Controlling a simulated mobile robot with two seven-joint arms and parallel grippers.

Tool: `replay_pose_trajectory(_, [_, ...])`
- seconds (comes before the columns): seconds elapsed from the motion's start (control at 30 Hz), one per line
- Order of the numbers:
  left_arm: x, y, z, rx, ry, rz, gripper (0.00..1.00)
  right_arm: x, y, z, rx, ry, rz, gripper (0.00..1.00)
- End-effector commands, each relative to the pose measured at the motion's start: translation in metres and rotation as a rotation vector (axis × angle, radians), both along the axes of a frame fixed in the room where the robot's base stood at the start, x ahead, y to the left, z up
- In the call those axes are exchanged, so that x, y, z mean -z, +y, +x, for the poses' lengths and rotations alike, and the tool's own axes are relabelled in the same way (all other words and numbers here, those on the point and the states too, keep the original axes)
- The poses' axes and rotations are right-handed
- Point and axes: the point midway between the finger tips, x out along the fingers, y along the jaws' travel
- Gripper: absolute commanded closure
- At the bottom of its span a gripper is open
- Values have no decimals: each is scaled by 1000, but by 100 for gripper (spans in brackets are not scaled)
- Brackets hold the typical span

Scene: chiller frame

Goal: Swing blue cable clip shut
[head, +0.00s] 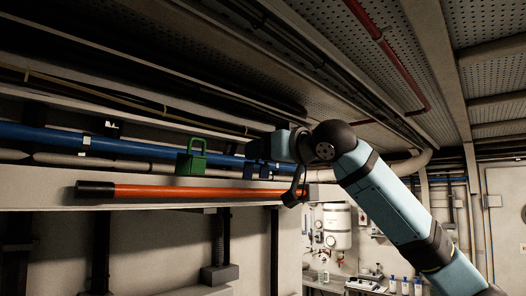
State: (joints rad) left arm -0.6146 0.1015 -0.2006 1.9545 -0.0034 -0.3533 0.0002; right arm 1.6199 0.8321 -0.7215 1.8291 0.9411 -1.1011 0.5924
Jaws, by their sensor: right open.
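A dark blue cable clip (257,170) sits on the pipe run left of centre in the head view. My right gripper (268,149) reaches in from the right and is open right by the clip, over its upper right side. The gripper and wrist hide part of the clip, so I cannot tell how far it stands open or whether the gripper touches it. A green clip (190,160) hangs on the same run further left. My left gripper is not in view.
A long blue pipe (120,145) and a pale pipe run along the wall. An orange bar (190,192) with a black end lies below them on a ledge. Ceiling trays and a red pipe (385,45) are overhead. A white tank (337,228) stands behind my arm.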

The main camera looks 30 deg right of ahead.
Motion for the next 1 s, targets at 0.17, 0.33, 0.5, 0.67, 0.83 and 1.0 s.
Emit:
replay_pose_trajectory(0.17, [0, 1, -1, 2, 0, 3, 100, 0, 0, -1, 0, -1, 0, 67])
replay_pose_trajectory(0.33, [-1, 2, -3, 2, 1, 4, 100, -1, 0, -1, 0, -1, 0, 100])
replay_pose_trajectory(0.5, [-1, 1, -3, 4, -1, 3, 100, 0, 0, -1, 0, -5, 2, 100])
replay_pose_trajectory(0.67, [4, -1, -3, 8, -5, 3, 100, 3, 0, -2, -1, -26, 9, 100])
replay_pose_trajectory(0.83, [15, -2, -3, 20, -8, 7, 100, 8, -1, -4, -1, -75, 27, 100])
replay_pose_trajectory(1.0, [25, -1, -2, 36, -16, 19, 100, 11, -3, 4, -2, -148, 55, 100])
